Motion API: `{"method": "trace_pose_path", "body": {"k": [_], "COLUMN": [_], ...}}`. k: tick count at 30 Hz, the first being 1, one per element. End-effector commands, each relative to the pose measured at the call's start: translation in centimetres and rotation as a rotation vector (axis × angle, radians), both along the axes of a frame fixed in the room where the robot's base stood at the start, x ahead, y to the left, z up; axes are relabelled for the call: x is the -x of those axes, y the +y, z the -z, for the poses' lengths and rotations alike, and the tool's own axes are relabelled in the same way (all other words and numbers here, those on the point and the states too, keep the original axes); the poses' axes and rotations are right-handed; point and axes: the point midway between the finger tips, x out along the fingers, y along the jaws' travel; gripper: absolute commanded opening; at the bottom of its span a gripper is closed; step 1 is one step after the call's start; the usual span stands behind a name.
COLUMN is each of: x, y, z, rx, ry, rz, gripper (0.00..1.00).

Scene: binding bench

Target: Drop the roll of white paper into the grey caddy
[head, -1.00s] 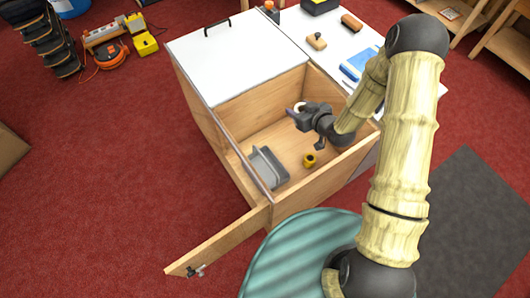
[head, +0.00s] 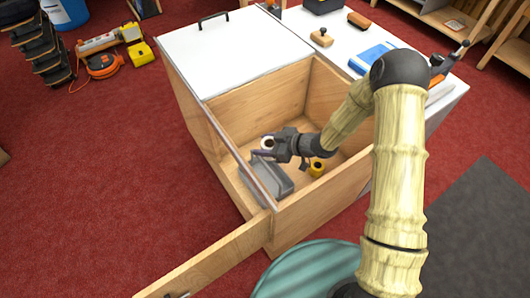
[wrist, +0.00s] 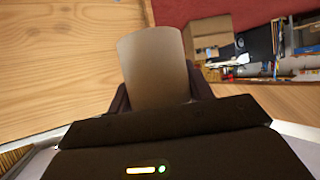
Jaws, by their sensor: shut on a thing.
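The roll of white paper (head: 267,143) is at my gripper's tip in the head view, with its open end facing up. In the wrist view the roll (wrist: 153,65) stands between the two dark fingers and looks beige in shadow. My gripper (head: 270,154) is shut on it, inside the open wooden compartment. The grey caddy (head: 283,190) sits on the compartment floor at its near left side. The gripper and roll appear over the caddy's far end; the head view does not clearly show the height between them. Part of the caddy is hidden by the gripper.
A yellow roll (head: 317,167) stands on the compartment floor right of the caddy. A white lid (head: 233,50) covers the far part. A blue object (head: 372,57) lies on the white bench top.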

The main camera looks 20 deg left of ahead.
Motion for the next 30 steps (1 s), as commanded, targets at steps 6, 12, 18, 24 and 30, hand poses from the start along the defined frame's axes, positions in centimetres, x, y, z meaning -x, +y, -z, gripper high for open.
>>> {"method": "trace_pose_path", "body": {"k": [6, 12, 18, 24, 30], "x": [0.1, 0.1, 0.1, 0.1, 0.1], "y": [0.1, 0.1, 0.1, 0.1, 0.1], "z": [0.1, 0.3, 1.7, 4.2, 5.9], "rx": [0.0, 0.0, 0.0, 0.001, 0.0], "ry": [0.0, 0.0, 0.001, 0.001, 0.0], "rz": [-0.01, -0.009, -0.008, -0.008, -0.008], "gripper": [0.28, 0.28, 0.28, 0.28, 0.28]}}
